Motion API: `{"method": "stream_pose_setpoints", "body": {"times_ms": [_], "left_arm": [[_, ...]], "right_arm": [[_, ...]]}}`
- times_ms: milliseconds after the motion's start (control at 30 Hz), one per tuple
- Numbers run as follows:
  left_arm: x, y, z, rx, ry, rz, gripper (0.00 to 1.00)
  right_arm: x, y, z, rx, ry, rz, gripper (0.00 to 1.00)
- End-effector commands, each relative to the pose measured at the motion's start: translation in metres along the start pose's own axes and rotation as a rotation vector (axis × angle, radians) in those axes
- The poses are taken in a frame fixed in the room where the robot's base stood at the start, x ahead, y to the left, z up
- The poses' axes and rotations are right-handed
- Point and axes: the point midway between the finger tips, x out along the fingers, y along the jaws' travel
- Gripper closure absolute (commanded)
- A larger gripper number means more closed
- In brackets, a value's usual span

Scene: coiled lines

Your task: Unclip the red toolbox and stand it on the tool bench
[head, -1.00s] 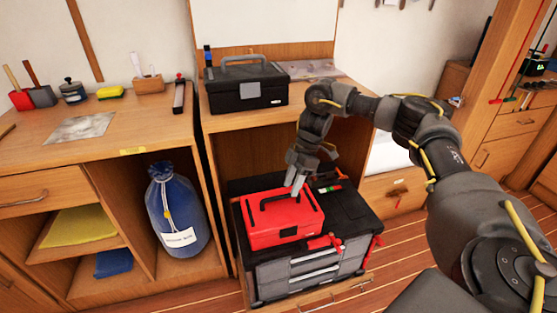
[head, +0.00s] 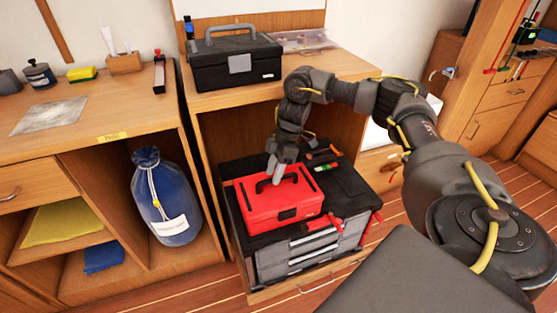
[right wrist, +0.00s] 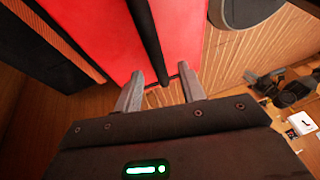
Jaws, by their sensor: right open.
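The red toolbox (head: 305,195) sits upright on a black tool chest (head: 345,195) with grey drawers, in the bay under the wooden bench (head: 345,66). Its black carry handle (head: 268,186) is on the lid, and a dark latch (head: 287,213) is on its front. My right gripper (head: 272,173) is open and points down at the handle. In the right wrist view the handle (right wrist: 147,35) runs over the red lid to between the open fingers (right wrist: 162,92); I cannot tell whether they touch it. My left gripper is not in view.
A red-handled tool or clip (head: 322,222) lies on the chest beside the toolbox. A blue bag (head: 163,200) fills the bay to the left.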

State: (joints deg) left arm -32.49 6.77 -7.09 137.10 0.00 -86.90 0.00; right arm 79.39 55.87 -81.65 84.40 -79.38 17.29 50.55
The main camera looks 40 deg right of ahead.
Motion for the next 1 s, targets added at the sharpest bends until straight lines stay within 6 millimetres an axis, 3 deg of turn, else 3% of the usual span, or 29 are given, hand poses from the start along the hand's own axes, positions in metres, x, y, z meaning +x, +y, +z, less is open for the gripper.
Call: {"method": "stream_pose_setpoints", "body": {"times_ms": [233,633,933,1000], "left_arm": [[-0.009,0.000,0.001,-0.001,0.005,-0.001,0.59],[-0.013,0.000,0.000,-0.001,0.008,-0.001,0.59],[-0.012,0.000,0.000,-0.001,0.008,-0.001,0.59],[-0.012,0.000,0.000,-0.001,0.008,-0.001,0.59]], "right_arm": [[0.029,0.000,-0.001,-0.002,-0.001,-0.002,0.60],[0.035,0.000,-0.002,-0.002,0.000,-0.001,0.60],[0.035,0.000,-0.002,-0.002,0.000,-0.001,0.99],[0.035,0.000,-0.002,-0.002,0.000,-0.001,1.00]]}}
